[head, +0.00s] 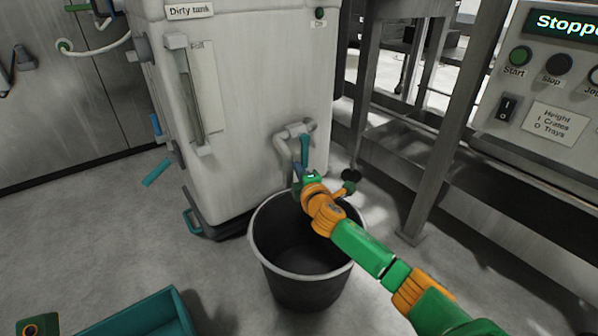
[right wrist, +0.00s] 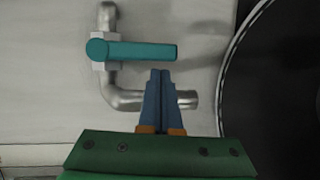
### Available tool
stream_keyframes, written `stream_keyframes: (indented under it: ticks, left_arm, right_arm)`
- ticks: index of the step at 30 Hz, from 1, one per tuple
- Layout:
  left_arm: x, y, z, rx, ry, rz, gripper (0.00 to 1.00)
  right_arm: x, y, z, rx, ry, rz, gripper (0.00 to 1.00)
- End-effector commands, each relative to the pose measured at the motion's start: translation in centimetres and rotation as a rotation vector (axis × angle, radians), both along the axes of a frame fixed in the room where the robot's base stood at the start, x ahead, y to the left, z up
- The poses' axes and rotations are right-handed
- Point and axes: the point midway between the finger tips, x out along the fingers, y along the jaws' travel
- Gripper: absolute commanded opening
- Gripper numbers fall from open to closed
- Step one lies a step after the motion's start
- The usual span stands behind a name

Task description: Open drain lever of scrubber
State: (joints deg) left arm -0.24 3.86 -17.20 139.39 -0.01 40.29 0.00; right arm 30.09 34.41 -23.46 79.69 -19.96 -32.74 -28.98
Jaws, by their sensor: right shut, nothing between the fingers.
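The scrubber is the pale tank (head: 255,95) labelled "Dirty tank". Its drain pipe (head: 281,146) comes out low on the front and bends down over a black bucket (head: 305,285). The teal drain lever (head: 304,150) hangs downward from the valve. In the right wrist view the lever (right wrist: 140,51) lies across the picture, parallel to the pipe's outlet (right wrist: 186,99). My right gripper (head: 297,188) is shut and empty beside the lever. Its blue fingertips (right wrist: 160,73) are close to the lever's free end; I cannot tell if they touch.
A teal crate (head: 150,318) stands on the floor at the lower left. A metal frame leg (head: 440,140) and a control panel (head: 545,90) reading "Stopped" are on the right. A teal piece (head: 156,172) shows left of the tank. Open floor lies left of the bucket.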

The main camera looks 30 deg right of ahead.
Motion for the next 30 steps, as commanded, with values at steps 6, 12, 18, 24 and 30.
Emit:
stream_keyframes:
  ticks: [6,12,18,24,30]
  left_arm:
    - [0.0,0.0,0.1,0.0,0.001,0.0,0.35]
    - [0.0,0.0,0.1,0.0,0.001,-0.001,0.35]
    - [0.0,0.0,0.2,0.001,0.002,-0.001,0.35]
    - [0.0,0.0,0.2,0.001,0.003,-0.001,0.35]
    - [0.1,0.0,0.2,0.001,0.003,0.0,0.35]
  right_arm:
    - [0.0,-0.5,0.0,0.0,0.0,0.001,0.0]
    - [0.1,-1.3,0.0,0.0,0.0,0.0,0.0]
    - [0.1,-2.2,0.0,0.0,0.0,-0.001,0.0]
    - [0.2,-3.0,0.0,0.0,0.0,-0.002,0.0]
    - [0.2,-3.5,0.0,0.0,0.0,-0.002,0.0]
